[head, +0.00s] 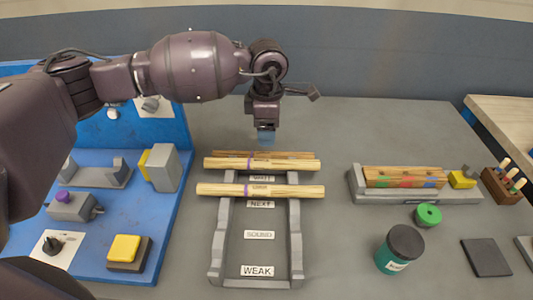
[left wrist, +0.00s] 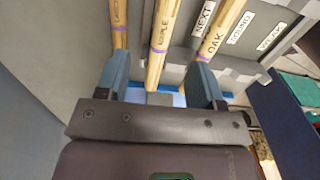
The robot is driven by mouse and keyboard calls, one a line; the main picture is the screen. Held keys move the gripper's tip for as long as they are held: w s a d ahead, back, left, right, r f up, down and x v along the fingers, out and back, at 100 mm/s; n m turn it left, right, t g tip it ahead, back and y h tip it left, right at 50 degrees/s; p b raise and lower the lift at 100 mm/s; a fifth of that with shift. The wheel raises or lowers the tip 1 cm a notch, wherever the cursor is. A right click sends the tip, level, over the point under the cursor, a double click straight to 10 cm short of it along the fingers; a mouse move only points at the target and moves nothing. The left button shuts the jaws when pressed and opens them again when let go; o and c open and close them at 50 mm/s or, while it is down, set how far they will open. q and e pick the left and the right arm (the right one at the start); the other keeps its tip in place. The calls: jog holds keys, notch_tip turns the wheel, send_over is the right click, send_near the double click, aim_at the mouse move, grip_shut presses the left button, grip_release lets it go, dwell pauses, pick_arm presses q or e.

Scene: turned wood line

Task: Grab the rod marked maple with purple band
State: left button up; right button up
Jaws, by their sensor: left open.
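Labels NEXT, SOUND and WEAK mark the rack. A blue fixture board (head: 100,262) stands left. At right are a grey tray (head: 430,197) of color-marked rods, a green ring (head: 428,215), a dark-lidded jar (head: 400,249) and a dark pad (head: 486,257). Bench between rack and jar is clear.

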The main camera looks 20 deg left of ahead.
aim_at(267, 160)
pick_arm(q)
jog(key=shift+s+f, duration=0.2)
jog(key=shift+f, duration=0.05)
notch_tip(267, 160, down, 10)
jog(key=shift+s+d+b, duration=0.1)
jog(key=shift+s+b, duration=0.05)
jog(key=shift+b, duration=0.25)
jog(key=shift+c, duration=0.4)
jog(key=c, duration=0.9)
jog(key=shift+r, duration=0.1)
jog(key=shift+c, duration=0.5)
